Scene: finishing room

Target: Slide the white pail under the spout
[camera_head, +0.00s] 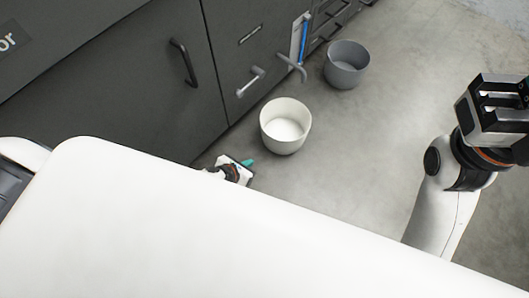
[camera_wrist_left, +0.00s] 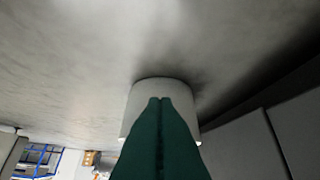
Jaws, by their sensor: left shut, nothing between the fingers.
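The white pail (camera_head: 286,127) stands upright and looks empty on the grey floor, close to the dark cabinet front. My left gripper (camera_head: 248,163) is low, just left of and nearer than the pail, partly hidden by my white body. In the left wrist view its teal fingers (camera_wrist_left: 160,100) are shut together with nothing between them. The pail (camera_wrist_left: 160,86) is right ahead of the fingertips; I cannot tell whether they touch. A grey spout-like piece (camera_head: 291,68) sticks out from the cabinet, beyond the pail. My right gripper (camera_head: 497,100) is raised at the right, its fingertips unclear.
A grey pail (camera_head: 347,64) stands on the floor farther back, right of the spout. The dark cabinet (camera_head: 150,85) with bar handles runs along the left. A blue strip (camera_head: 304,38) is above the spout. The floor to the right of the white pail is clear.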

